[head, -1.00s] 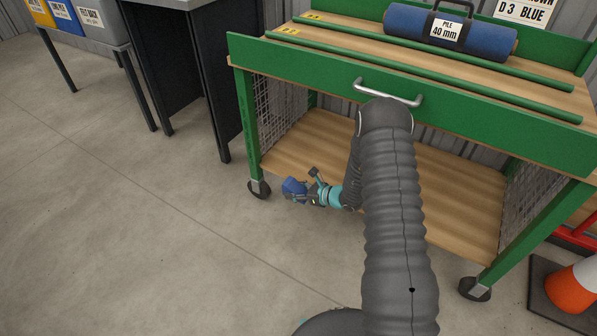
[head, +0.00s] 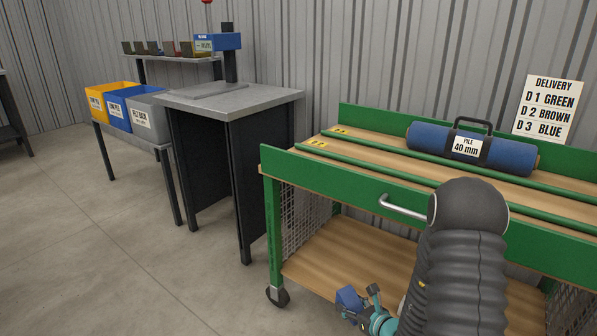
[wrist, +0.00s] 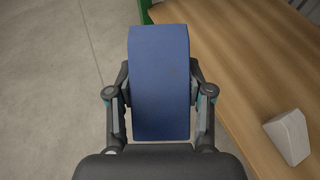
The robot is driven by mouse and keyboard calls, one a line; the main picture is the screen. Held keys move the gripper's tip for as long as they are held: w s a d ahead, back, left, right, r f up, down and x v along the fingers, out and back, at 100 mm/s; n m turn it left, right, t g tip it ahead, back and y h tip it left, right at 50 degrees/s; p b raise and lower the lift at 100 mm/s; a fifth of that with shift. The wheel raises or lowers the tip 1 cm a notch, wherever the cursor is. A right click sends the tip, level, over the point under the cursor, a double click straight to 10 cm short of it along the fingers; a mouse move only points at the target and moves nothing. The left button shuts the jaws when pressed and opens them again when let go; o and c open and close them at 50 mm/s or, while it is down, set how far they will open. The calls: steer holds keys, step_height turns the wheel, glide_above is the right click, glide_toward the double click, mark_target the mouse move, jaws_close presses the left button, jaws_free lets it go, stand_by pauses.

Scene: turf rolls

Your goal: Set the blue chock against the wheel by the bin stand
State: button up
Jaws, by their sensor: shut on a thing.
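My gripper (head: 357,300) is shut on the blue chock (head: 349,297), held in front of the green trolley's lower shelf. In the wrist view the chock (wrist: 160,82) stands between the two fingers (wrist: 160,100), with a grey floor on the left and the wooden shelf on the right. The trolley's front left wheel (head: 278,296), a dark caster, is left of the chock with a visible gap. It is the wheel nearest the bin stand (head: 150,147), which carries yellow, blue and grey bins at the left back.
A pale wedge-shaped block (wrist: 288,136) lies on the wooden shelf in the wrist view. A dark-legged grey bench (head: 230,98) stands between bin stand and trolley. A blue roll (head: 430,138) lies on the trolley top (head: 370,155). The floor left of the wheel is clear.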

steer(key=shift+w+d+r, duration=0.2)
steer(key=shift+d+r, duration=0.25)
steer(key=shift+s+d+f+m+h, duration=0.15)
steer(key=shift+d+f+m+h, duration=0.2)
steer(key=shift+f+h, duration=0.2)
steer(key=shift+d+t, duration=0.3)
steer(key=shift+d, duration=0.05)
step_height(320, 180, up, 14)
steer(key=w+a+m+h, duration=0.1)
steer(key=w, duration=0.2)
steer(key=shift+a+m+h, duration=0.15)
steer(key=shift+m+h, duration=0.2)
steer(key=shift+f, duration=0.2)
